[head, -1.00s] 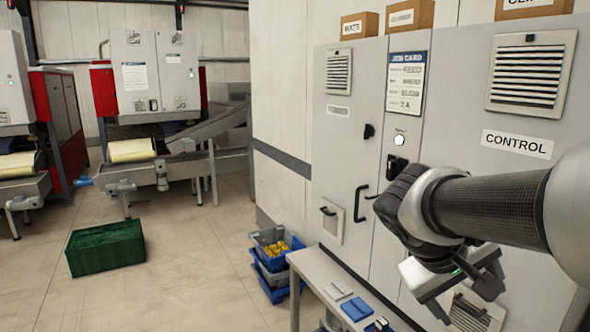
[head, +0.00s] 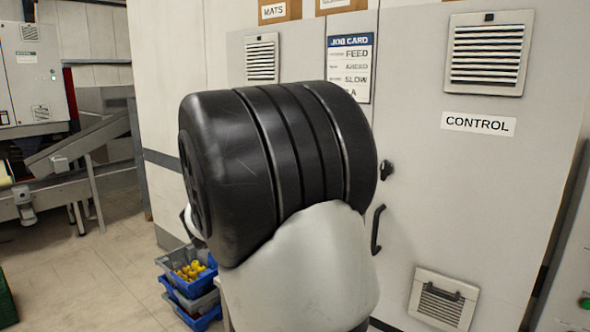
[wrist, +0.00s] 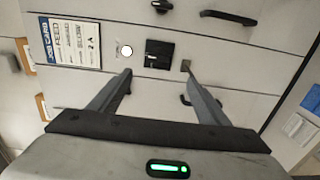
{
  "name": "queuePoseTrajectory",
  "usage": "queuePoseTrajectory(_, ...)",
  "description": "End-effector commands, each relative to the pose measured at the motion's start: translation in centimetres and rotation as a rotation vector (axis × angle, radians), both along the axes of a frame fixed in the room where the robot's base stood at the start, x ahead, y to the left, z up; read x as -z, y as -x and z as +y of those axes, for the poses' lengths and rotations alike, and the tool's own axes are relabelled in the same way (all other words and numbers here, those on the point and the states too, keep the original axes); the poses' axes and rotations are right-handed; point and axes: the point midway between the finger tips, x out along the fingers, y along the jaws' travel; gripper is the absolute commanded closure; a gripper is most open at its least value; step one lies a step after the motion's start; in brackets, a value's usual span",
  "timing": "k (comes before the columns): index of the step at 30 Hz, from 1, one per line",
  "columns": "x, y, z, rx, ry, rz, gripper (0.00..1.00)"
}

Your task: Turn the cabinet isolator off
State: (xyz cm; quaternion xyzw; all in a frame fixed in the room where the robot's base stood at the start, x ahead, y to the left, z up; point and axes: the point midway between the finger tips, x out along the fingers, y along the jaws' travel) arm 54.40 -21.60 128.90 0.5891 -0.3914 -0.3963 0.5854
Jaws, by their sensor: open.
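The grey control cabinet (head: 470,190) fills the right of the head view. In the wrist view, which is turned on its side, a black square fitting (wrist: 160,54), probably the isolator, sits on the cabinet's narrow middle panel. A bright white round lamp or button (wrist: 127,50) is beside it. The fitting's setting is too small to read. My gripper (wrist: 157,69) is open and empty, facing the panel, with the fitting showing between its fingertips. I cannot tell whether the fingers touch the panel. In the head view my arm hides the gripper and the fitting.
A black latch (head: 386,170) and a black door handle (head: 377,230) stick out on the CONTROL door. A job card (head: 350,68) is above. Stacked blue and grey crates (head: 190,290) with yellow parts stand on the floor at left.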

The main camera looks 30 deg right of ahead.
Motion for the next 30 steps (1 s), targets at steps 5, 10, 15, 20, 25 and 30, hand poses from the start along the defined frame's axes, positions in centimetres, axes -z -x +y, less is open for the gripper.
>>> queuePoseTrajectory(5,-0.2,-0.6,-1.0,-0.001,0.013,-0.002,0.30)
queuePoseTrajectory(10,-0.2,-1.7,-3.8,0.000,0.013,0.000,0.30)
queuePoseTrajectory(15,-0.2,-3.1,-7.3,0.001,0.011,-0.001,0.30)
queuePoseTrajectory(20,-0.2,-4.5,-10.6,0.000,0.011,0.000,0.30)
queuePoseTrajectory(25,-0.2,-5.7,-13.5,-0.001,0.010,0.000,0.30)
queuePoseTrajectory(30,-0.2,-6.5,-15.4,-0.001,0.009,-0.001,0.30)
